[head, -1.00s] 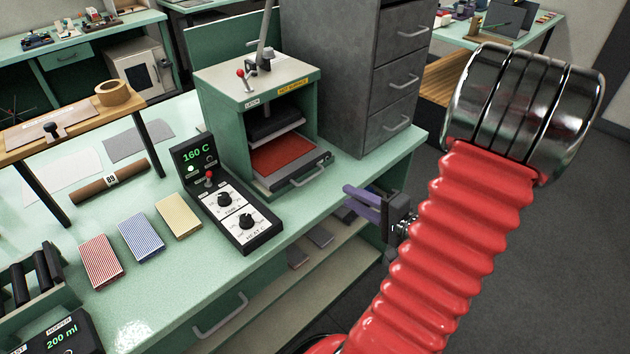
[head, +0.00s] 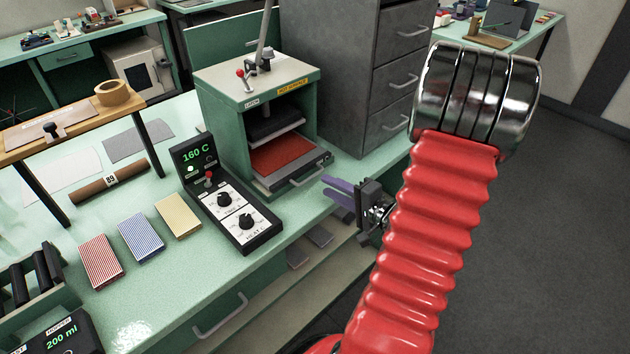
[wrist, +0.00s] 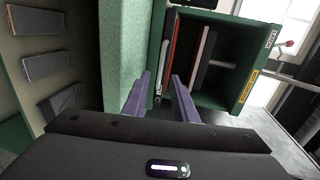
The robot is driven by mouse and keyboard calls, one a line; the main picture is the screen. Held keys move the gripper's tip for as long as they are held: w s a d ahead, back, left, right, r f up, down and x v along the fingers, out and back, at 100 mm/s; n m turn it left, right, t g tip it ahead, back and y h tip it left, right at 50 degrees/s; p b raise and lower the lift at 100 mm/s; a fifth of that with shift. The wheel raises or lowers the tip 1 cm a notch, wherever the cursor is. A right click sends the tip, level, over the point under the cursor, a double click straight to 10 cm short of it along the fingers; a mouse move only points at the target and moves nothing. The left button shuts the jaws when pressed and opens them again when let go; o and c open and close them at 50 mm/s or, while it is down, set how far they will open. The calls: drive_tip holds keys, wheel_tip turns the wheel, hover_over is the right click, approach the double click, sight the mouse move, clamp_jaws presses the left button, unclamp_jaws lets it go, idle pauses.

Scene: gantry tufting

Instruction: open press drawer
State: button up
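The press (head: 225,125) is a green box with a cream top, a lever and a yellow label. Its low drawer (head: 318,164) holds a red pad (head: 285,153) and has a metal handle (head: 306,176) on its front. The drawer looks pushed in. My gripper (head: 326,187) has purple fingers that point left, just right of and below the handle. In the wrist view the fingers (wrist: 160,88) stand apart, with the drawer front (wrist: 166,50) ahead, turned on its side. I cannot tell whether the handle lies between the fingertips; nothing is visibly held.
A control box (head: 225,200) reading 160 C stands left of the press. A grey drawer cabinet (head: 345,75) stands behind and right of it. The green bench (head: 160,270) has a shelf (head: 300,275) below its front edge. Open floor lies to the right.

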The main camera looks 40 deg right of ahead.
sight(303, 175)
drive_tip(key=shift+w+a+f, duration=0.1)
drive_tip(key=shift+w+f, duration=0.1)
drive_tip(key=shift+w, duration=0.85)
drive_tip(key=shift+w+d+f, duration=0.1)
drive_tip(key=shift+w+f, duration=0.1)
drive_tip(key=shift+w, duration=0.8)
drive_tip(key=shift+w+a+f, duration=0.1)
drive_tip(key=shift+w+f, duration=0.1)
drive_tip(key=shift+w, duration=0.85)
clamp_jaws()
drive_tip(key=shift+s+f, duration=0.1)
drive_tip(key=shift+f, duration=0.05)
drive_tip(key=shift+a, duration=0.25)
drive_tip(key=shift+d, duration=0.1)
